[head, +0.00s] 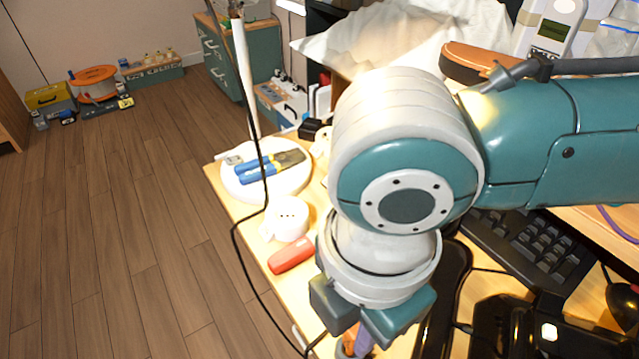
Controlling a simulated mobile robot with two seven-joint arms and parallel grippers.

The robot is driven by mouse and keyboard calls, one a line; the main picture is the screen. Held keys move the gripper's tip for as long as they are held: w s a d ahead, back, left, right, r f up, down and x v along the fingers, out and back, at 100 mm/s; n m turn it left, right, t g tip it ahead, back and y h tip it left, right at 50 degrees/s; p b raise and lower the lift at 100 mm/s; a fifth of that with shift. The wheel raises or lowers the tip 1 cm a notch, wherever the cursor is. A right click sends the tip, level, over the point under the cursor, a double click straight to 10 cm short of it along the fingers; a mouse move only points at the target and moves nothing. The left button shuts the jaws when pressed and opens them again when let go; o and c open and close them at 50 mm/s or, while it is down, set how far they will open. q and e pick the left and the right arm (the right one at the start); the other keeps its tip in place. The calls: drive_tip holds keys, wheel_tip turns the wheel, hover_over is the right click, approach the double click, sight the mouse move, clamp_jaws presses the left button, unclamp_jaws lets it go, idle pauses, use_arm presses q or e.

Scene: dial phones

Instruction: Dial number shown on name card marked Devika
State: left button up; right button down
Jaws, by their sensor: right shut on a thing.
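My right arm comes in from the right and its gripper (360,328) points down at the bottom middle, over the table's left part. It is shut on a small orange and purple thing (357,343), mostly hidden by the gripper and cut by the lower frame edge. I cannot tell what it is. A white device with a small display and keys (552,28), perhaps a phone, stands at the top right. No name card marked Devika can be made out. My left gripper is not in view.
A white plate (290,190) with blue-handled pliers (268,168), a white cup (290,220) and a red object (291,257) lie left of my arm. A black keyboard (530,245) and mouse (622,305) lie right. A black cable hangs at the table's left edge.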

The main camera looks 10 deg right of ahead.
drive_tip(key=shift+f, duration=0.4)
drive_tip(key=c, duration=0.8)
unclamp_jaws()
drive_tip(key=shift+o, duration=0.2)
wheel_tip(320, 180, up, 10)
drive_tip(key=p, duration=0.3)
